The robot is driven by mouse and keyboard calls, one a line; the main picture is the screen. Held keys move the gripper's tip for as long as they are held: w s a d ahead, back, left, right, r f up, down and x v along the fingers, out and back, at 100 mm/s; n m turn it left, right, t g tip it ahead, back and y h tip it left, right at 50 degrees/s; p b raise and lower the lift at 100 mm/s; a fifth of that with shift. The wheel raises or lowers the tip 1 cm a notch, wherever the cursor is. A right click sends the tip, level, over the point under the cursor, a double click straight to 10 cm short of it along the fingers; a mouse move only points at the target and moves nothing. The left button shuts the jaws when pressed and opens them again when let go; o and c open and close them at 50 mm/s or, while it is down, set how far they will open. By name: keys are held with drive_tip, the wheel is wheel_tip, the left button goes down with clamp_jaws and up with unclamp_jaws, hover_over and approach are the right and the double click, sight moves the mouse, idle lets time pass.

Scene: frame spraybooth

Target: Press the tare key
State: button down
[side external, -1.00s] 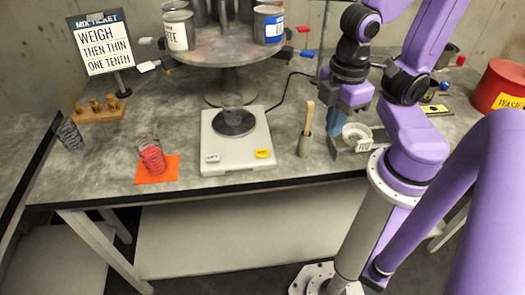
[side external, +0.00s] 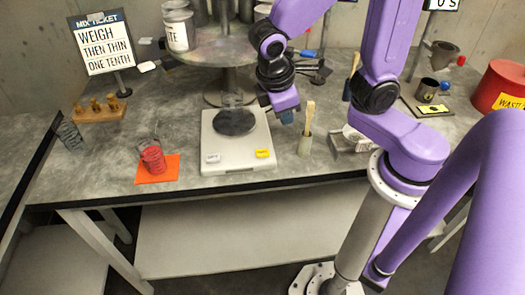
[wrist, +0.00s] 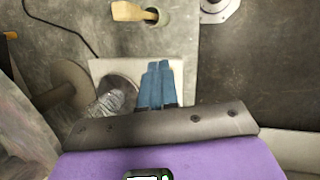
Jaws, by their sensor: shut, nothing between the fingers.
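The white scale (side external: 208,128) stands near the table's front edge with a clear cup (side external: 232,103) on its dark round pan. Its front has a whitish key (side external: 212,157) at left and a yellow key (side external: 263,153) at right; their lettering is too small to read. My gripper (side external: 287,118) is shut and empty, raised near the scale's right side, behind and right of the yellow key. In the wrist view its blue fingers (wrist: 158,85) lie together in front of the scale (wrist: 98,68). The cup (wrist: 105,107) shows left of them. No key is clear there.
A pot with a wooden spatula (side external: 305,143) stands close right of the scale. Left is a cup of red liquid (side external: 153,158) on an orange card (side external: 155,177). Behind is a round turntable (side external: 215,55) with cans. Between scale and orange card the table is bare.

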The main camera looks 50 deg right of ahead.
sight(260, 154)
drive_tip(key=w+m+h, duration=0.1)
drive_tip(key=w+a+m+g+h, duration=0.1)
drive_tip(key=w+h, duration=0.1)
drive_tip(key=w+a+h, duration=0.1)
drive_tip(key=shift+w+a+f+m+h, duration=0.2)
drive_tip(key=shift+w+f+m+h, duration=0.1)
drive_tip(key=shift+w+m, duration=0.1)
idle(0.5)
drive_tip(key=shift+f, duration=0.1)
drive_tip(key=shift+f, duration=4.3)
drive_tip(key=shift+f, duration=0.1)
drive_tip(key=shift+f, duration=0.35)
